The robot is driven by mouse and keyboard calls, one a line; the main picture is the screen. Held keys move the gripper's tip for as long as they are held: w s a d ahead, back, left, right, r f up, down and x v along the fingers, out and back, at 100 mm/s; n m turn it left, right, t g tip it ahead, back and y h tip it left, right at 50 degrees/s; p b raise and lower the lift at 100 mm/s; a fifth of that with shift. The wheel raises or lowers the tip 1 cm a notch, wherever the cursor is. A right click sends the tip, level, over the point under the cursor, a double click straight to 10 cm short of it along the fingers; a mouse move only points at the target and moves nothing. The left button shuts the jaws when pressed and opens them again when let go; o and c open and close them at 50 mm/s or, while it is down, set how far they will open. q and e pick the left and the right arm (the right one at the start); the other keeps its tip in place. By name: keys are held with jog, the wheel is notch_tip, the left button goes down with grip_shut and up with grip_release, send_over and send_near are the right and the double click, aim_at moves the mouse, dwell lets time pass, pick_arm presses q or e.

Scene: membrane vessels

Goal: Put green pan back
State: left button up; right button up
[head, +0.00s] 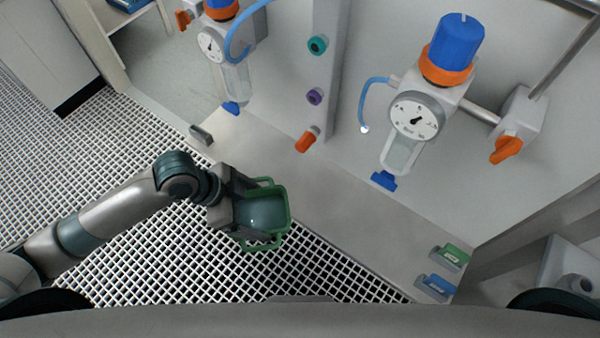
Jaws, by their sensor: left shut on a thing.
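My left gripper (236,213) reaches in from the left and is shut on the green pan (287,205). The pan has a green rim with a handle-like loop at the top and bottom and a dark, shiny middle. It is held above the white floor grating, beside the edge of the grey ledge. The fingertips are partly hidden against the pan. My right gripper is not in view.
The grey ledge (330,205) is mostly bare. A small green block (455,254) and a blue block (436,287) sit at its right end. Regulators with blue knobs (455,48) and gauges (414,117) hang on the wall. An orange valve handle (506,149) sticks out at right.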

pick_arm(q)
jog(key=w+d+p, duration=0.1)
jog(key=w+d, duration=0.2)
jog(key=w, duration=0.1)
jog(key=w+d+f+p, duration=0.1)
jog(key=w+d+p, duration=0.1)
jog(key=w+d, duration=0.1)
jog(key=w+d+f+p, duration=0.1)
jog(key=w+d+p, duration=0.1)
jog(key=w, duration=0.4)
jog(key=shift+d+f, duration=0.1)
jog(key=shift+d, duration=0.7)
jog(key=shift+f, duration=0.55)
notch_tip(320, 180, down, 2)
jog(key=shift+a+f+p, duration=0.1)
jog(key=shift+p, duration=0.55)
jog(key=shift+w+d+f+p, duration=0.25)
jog(key=shift+f+p, duration=0.1)
jog(key=shift+f, duration=0.1)
jog(key=shift+w+f, duration=0.1)
jog(key=shift+f, duration=0.15)
